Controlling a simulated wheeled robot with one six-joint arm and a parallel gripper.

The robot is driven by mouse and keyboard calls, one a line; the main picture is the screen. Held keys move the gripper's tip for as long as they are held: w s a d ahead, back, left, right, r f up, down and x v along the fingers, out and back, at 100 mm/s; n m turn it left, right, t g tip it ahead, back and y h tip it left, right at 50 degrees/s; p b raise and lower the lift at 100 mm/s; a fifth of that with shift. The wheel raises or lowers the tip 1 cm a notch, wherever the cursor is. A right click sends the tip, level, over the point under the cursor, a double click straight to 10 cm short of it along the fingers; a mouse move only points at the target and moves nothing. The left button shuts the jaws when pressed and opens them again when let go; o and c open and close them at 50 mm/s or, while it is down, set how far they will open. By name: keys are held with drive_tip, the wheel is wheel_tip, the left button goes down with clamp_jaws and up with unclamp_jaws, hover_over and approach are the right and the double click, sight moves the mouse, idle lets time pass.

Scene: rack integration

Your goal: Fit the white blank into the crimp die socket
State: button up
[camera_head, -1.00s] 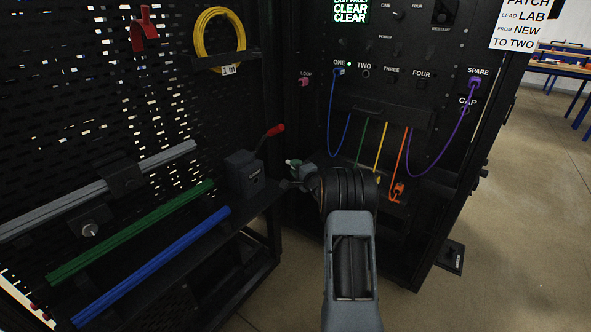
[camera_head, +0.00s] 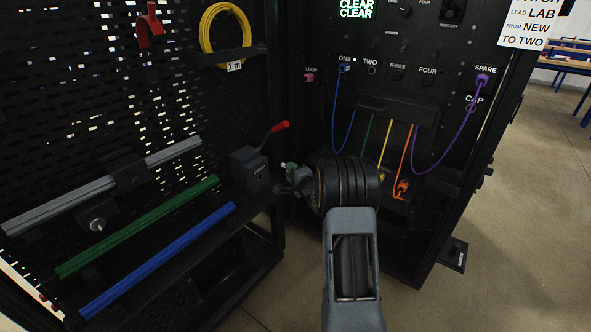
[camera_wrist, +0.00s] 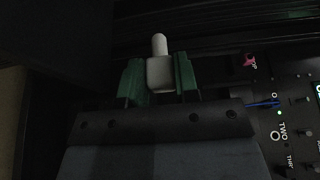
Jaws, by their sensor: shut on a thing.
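In the wrist view, my gripper (camera_wrist: 159,82) has its green fingers shut on the white blank (camera_wrist: 160,70), whose narrow tip points away from the gripper. In the head view, my gripper (camera_head: 288,167) is near the crimp press, to its right and apart from it. The blank is tiny and mostly hidden there. The black crimp press (camera_head: 250,168) with a red-tipped lever (camera_head: 279,126) stands at the right end of the shelf by the pegboard. Its die socket cannot be made out in either view.
The rack panel (camera_head: 425,95) stands behind my arm with blue, green, yellow, orange and purple leads. A yellow cable coil (camera_head: 203,42) hangs on the pegboard. Grey, green (camera_head: 140,225) and blue (camera_head: 160,260) bars lie left of the press. Open floor lies to the right.

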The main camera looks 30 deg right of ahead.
drive_tip(key=shift+s+a+b, duration=0.15)
drive_tip(key=shift+s+a, duration=0.55)
drive_tip(key=shift+a, duration=0.8)
drive_tip(key=shift+s+a+b, duration=0.15)
drive_tip(key=shift+s+a, duration=0.55)
drive_tip(key=shift+a, duration=0.85)
drive_tip(key=shift+s+a+b, duration=0.15)
drive_tip(key=shift+s+a, duration=0.55)
drive_tip(key=shift+a, duration=0.8)
drive_tip(key=shift+b, duration=0.35)
drive_tip(key=shift+w+a+b, duration=0.2)
drive_tip(key=shift+w+a, duration=0.25)
drive_tip(key=shift+w, duration=0.4)
drive_tip(key=shift+w+a+b, duration=0.2)
drive_tip(key=shift+w+a, duration=0.2)
drive_tip(key=shift+w, duration=0.45)
drive_tip(key=o, duration=1)
drive_tip(key=shift+o, duration=0.2)
drive_tip(key=shift+s, duration=0.1)
drive_tip(key=s+p, duration=0.1)
drive_tip(key=s, duration=1.2)
drive_tip(key=shift+s+d+p, duration=0.2)
drive_tip(key=shift+s+p, duration=0.05)
drive_tip(key=shift+p, duration=0.1)
